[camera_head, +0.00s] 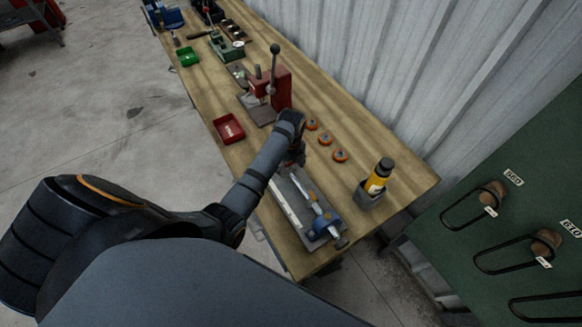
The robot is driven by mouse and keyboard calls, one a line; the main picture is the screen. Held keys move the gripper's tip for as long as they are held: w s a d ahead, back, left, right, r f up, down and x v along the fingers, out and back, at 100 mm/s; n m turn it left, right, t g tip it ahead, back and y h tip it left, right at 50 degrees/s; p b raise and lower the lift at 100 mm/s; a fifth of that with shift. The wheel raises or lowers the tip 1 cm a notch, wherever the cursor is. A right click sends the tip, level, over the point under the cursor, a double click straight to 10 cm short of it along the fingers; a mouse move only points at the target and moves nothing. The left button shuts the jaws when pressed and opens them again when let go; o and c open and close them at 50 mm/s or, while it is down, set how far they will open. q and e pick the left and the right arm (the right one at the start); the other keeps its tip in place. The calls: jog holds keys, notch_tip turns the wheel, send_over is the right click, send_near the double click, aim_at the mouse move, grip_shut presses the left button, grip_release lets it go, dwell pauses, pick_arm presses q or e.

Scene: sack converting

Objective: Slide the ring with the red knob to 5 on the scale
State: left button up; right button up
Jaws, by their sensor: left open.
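A long grey fixture (294,217) lies on the near part of the wooden bench, with a pale strip along its left side that may be the scale. A bright rod (312,198) runs along it to a blue block (324,222) at its near end. My left gripper (296,160) is at the far end of this fixture, pointing down, open. My forearm and wrist hide part of the fixture. I cannot make out the ring with the red knob or the scale numbers; the ring may be behind my gripper. My right gripper is not in view.
A yellow bottle stands in a grey holder (368,199) near the bench's right edge. A red press (283,88) and a red tray (229,128) are beyond. A green board (479,249) is at right.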

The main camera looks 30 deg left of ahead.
pick_arm(q)
jog(key=shift+f, duration=1)
jog(key=shift+s, duration=0.15)
jog(key=shift+c, duration=0.7)
jog(key=c, duration=0.5)
grip_shut()
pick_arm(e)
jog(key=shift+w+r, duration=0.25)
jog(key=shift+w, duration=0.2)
